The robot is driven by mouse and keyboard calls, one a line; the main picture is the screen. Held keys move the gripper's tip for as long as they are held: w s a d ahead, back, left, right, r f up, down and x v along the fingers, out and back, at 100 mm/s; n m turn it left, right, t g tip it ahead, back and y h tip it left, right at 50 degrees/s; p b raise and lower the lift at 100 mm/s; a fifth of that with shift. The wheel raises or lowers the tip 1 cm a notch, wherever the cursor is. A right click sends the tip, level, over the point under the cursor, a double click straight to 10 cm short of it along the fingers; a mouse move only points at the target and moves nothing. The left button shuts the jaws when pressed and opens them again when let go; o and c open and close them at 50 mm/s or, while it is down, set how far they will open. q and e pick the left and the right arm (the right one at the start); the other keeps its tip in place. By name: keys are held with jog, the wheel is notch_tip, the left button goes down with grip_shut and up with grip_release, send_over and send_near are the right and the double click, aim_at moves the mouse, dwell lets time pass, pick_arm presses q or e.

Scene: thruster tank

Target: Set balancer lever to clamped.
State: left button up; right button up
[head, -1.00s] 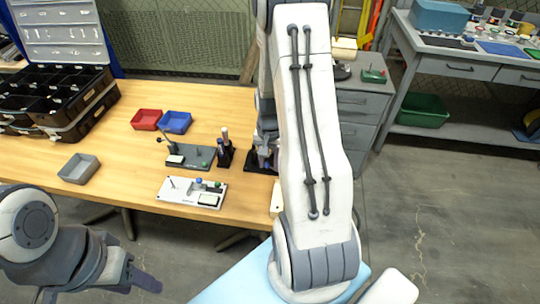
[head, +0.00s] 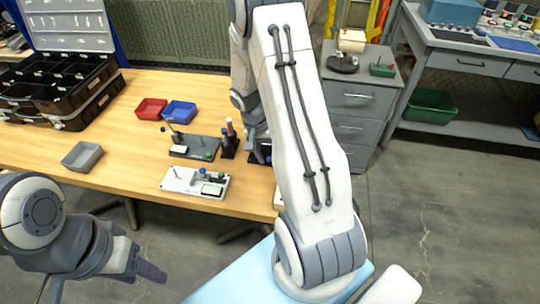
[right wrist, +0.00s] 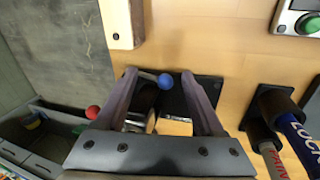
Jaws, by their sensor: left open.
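In the right wrist view, a device with a black base (right wrist: 208,88) sits on the wooden table, with a blue ball knob (right wrist: 165,80) on a short pale arm. I take it for the balancer and its lever; whether it is clamped I cannot tell. My right gripper (right wrist: 158,76) is open, its fingers on either side of the device, the knob between the fingertips. Contact cannot be told. A red ball (right wrist: 93,112) shows beside the left-hand finger. In the head view my right arm hides most of the device. My left gripper (head: 150,272) is open and empty, away from the table.
A marker stand (head: 229,146) is beside the device; its labelled markers (right wrist: 292,128) show close in the right wrist view. A dark fixture plate (head: 195,147), a white fixture plate (head: 195,182) and red (head: 151,108) and blue (head: 179,111) trays lie left. A grey cabinet (head: 360,100) stands right.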

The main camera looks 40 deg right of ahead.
jog(key=shift+w+r, duration=0.1)
jog(key=shift+r, duration=0.05)
jog(key=shift+r, duration=0.2)
jog(key=v, duration=1)
jog(key=shift+a, duration=0.15)
